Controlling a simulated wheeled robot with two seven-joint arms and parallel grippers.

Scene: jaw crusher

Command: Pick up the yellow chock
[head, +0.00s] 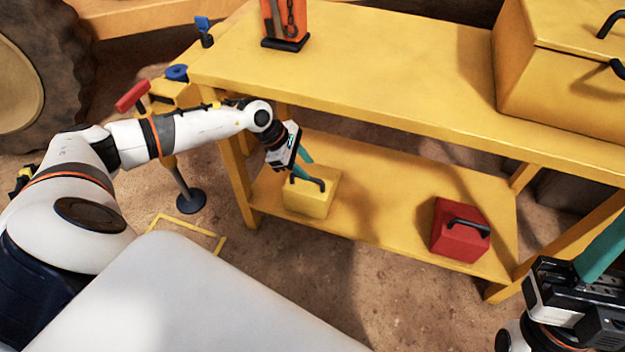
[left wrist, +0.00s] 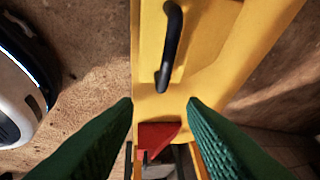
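The yellow chock (head: 311,204) stands on the lower shelf (head: 370,215) of the yellow bench, towards its left end. It has a black bar handle on top, which shows in the left wrist view (left wrist: 171,48). My left gripper (head: 315,172) is at the chock's top, close to the handle. In the left wrist view its green fingers (left wrist: 160,103) are spread with nothing between them. The handle appears ahead of the fingertips, not between them; contact cannot be made out. My right gripper (head: 590,270) is at the lower right, partly cut off, away from the chock.
A red chock (head: 460,230) with a black handle stands on the shelf's right part. The bench top (head: 390,75) overhangs the shelf, and a bench leg (head: 240,185) stands left of the yellow chock. A yellow box (head: 565,80) and an orange object (head: 285,22) sit on top.

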